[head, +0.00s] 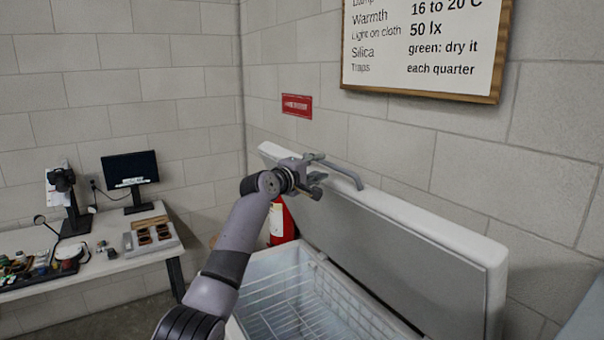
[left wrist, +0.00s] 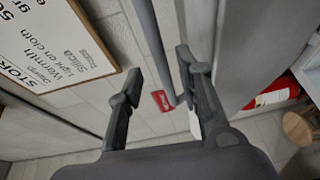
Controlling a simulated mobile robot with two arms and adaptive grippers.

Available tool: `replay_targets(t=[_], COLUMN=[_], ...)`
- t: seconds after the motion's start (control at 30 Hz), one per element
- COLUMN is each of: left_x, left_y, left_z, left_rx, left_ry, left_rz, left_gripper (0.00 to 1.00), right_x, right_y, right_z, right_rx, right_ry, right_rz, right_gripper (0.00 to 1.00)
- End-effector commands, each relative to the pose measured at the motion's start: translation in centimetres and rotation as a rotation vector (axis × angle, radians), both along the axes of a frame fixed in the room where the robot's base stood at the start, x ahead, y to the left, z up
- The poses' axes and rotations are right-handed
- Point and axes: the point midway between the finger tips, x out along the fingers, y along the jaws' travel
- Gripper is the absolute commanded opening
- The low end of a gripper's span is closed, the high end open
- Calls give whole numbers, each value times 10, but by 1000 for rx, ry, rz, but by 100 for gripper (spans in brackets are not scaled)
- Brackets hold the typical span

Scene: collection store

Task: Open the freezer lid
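The freezer lid (head: 400,255) is raised and leans back toward the wall, with its grey inner face showing. A grey bar handle (head: 345,172) sits near its upper edge. The open freezer body (head: 262,262) shows white wire baskets (head: 290,300) inside. My left gripper (head: 319,174) is at the handle, by the lid's top edge. In the left wrist view its fingers (left wrist: 160,85) are spread apart. The handle bar (left wrist: 150,40) passes between them, closer to the right finger; I cannot tell whether they touch. My right gripper is not in view.
A desk (head: 110,262) with a monitor (head: 131,170), a microscope-like device and small items stands at the left. A red extinguisher (head: 281,222) stands behind the freezer's far end. A framed sign (head: 425,45) hangs on the wall above the lid.

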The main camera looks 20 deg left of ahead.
Motion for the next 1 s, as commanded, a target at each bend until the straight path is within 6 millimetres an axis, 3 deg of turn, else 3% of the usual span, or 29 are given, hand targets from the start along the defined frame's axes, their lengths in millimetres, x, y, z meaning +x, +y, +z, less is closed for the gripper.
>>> replay_targets(t=[0.5,1.0], left_x=[-59,-66], left_y=[17,19], left_z=[3,4], left_rx=[1,1], left_ry=[0,0], left_rz=[2,2], left_gripper=[33,33], right_x=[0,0], right_y=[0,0], right_z=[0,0], right_rx=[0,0], right_ry=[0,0], right_rz=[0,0], right_gripper=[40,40])
